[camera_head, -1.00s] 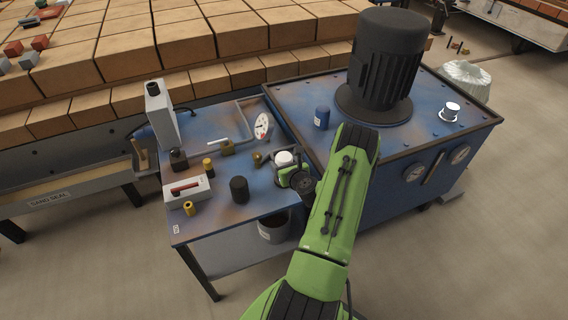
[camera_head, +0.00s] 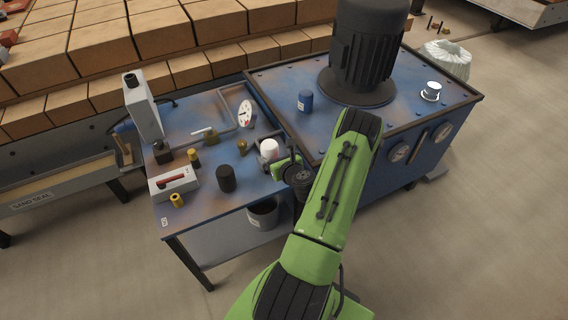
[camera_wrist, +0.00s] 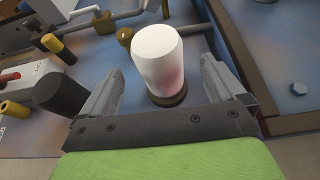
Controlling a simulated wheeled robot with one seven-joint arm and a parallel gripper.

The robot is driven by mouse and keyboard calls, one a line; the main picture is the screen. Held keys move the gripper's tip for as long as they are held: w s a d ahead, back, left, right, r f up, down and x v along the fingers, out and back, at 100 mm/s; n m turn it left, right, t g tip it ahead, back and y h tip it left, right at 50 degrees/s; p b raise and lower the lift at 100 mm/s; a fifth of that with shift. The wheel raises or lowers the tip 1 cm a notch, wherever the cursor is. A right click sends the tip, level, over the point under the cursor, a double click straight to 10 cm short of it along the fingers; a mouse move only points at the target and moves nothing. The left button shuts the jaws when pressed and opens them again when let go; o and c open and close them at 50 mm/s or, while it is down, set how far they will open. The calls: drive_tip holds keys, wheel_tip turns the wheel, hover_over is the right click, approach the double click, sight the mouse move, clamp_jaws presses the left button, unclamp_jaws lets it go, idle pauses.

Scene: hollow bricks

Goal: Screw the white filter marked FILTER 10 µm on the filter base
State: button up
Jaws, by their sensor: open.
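A white cylindrical filter (camera_head: 269,149) stands upright on the blue bench, near the tank's left side. In the wrist view the filter (camera_wrist: 157,55) sits on a dark brown round base (camera_wrist: 168,99), of which only a rim shows. Its marking cannot be read; a reddish tint shows on its lower side. My gripper (camera_head: 282,167) is open, just to the right and front of the filter. In the wrist view the fingers of my gripper (camera_wrist: 163,88) lie on both sides of the filter's lower part, with visible gaps. Whether the filter is fully seated is unclear.
A black cylinder (camera_head: 226,178) and a grey box with a red handle (camera_head: 175,184) are to the left.

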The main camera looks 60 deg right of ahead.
drive_tip(key=v, duration=1)
drive_tip(key=shift+s+p, duration=0.35)
drive_tip(key=shift+p, duration=0.1)
drive_tip(key=shift+a+r, duration=0.15)
